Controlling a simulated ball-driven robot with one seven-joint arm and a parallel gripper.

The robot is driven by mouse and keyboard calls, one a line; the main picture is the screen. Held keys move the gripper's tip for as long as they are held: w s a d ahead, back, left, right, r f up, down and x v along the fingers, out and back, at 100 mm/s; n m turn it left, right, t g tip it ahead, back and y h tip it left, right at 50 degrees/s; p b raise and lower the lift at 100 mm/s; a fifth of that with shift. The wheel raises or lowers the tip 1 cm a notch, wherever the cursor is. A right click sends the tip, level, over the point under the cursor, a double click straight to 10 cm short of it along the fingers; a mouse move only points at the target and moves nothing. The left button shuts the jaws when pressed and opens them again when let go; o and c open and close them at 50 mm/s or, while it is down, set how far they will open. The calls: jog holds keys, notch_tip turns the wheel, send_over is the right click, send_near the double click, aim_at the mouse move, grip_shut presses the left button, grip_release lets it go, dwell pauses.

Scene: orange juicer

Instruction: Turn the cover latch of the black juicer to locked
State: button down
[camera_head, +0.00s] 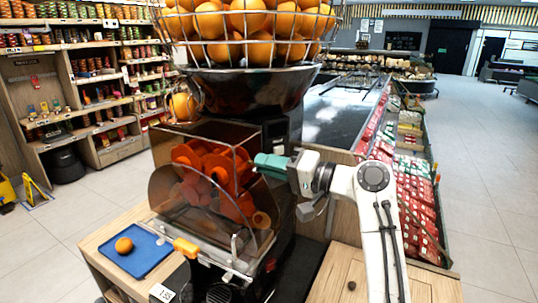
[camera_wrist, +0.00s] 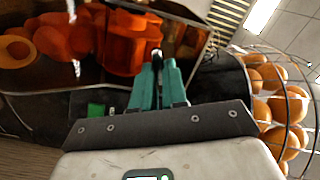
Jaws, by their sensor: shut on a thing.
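The black juicer (camera_head: 250,92) stands on a wooden counter, with a wire basket of oranges on top. Its clear cover (camera_head: 212,213) hangs in front of the orange-red squeezing drums (camera_head: 205,166), which also show in the wrist view (camera_wrist: 130,45). My gripper (camera_head: 259,160) is at the upper right edge of the cover. In the wrist view its teal fingers (camera_wrist: 157,66) are close together around a small dark and silver piece, which looks like the cover latch (camera_wrist: 157,53). The fingers hide most of it, so its exact angle cannot be told.
A blue tray (camera_head: 145,262) with one orange (camera_head: 124,245) lies on the counter at left. The wire basket (camera_wrist: 292,100) is close at the gripper's right in the wrist view. Open floor lies at the far right.

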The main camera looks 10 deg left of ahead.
jog(key=m+p, duration=0.1)
jog(key=m, duration=0.3)
jog(key=shift+f+m, duration=0.15)
jog(key=shift+m, duration=0.25)
jog(key=shift+d, duration=0.1)
dwell(0.3)
jog(key=c, duration=1.2)
grip_release()
jog(key=shift+o, duration=0.2)
jog(key=b+v, duration=0.3)
jog(key=v, duration=0.7)
jog(key=shift+d, duration=0.35)
jog(key=shift+s, duration=0.1)
